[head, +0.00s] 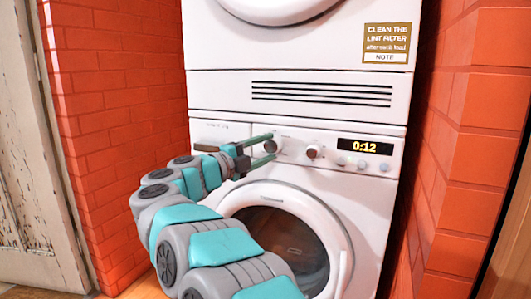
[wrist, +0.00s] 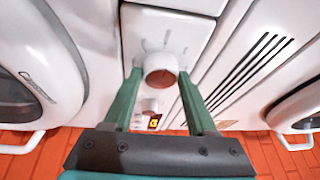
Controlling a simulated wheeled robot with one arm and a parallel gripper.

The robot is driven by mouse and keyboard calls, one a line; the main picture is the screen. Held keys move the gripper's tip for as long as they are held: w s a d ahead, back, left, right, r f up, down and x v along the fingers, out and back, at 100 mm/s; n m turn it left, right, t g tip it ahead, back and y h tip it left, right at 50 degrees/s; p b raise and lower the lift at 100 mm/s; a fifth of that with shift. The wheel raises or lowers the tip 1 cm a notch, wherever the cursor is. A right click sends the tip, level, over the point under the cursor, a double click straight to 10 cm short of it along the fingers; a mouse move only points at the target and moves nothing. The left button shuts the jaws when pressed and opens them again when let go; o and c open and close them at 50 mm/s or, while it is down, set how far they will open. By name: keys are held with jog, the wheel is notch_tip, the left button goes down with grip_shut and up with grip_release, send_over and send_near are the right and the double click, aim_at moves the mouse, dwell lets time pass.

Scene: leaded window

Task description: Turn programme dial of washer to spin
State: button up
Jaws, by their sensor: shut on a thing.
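The washer (head: 372,172) is the lower white machine of a stack. Its programme dial (head: 271,146) is the left, larger knob on the control panel. In the wrist view the dial (wrist: 160,72) is round and white with a brown-grey face, and faint marks show on the panel around it. The marks are too small to read. My gripper (head: 269,147) reaches the panel from the left. In the wrist view my gripper (wrist: 160,78) has one green finger on each side of the dial and is shut on it. Where the dial points is unclear.
A smaller knob (head: 313,151) sits right of the dial, then a display (head: 365,146) reading 0:12 and small buttons. The round washer door (head: 333,222) is below, the dryer (head: 300,60) above. Brick walls (head: 115,90) stand close on both sides.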

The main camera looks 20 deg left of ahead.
jog(key=m+g, duration=0.1)
jog(key=m, duration=0.2)
jog(key=shift+r+m, duration=0.1)
jog(key=shift+m, duration=0.2)
jog(key=shift+r+m+g+y+b, duration=0.15)
jog(key=shift+m+g+y, duration=0.25)
jog(key=shift+m, duration=0.4)
jog(key=shift+f+m+g+y+b, duration=0.15)
jog(key=shift+m+g+y, duration=0.25)
jog(key=shift+m, duration=0.4)
jog(key=o, duration=1.4)
jog(key=shift+r, duration=0.15)
jog(key=shift+c, duration=0.2)
jog(key=v, duration=0.7)
jog(key=shift+s, duration=0.35)
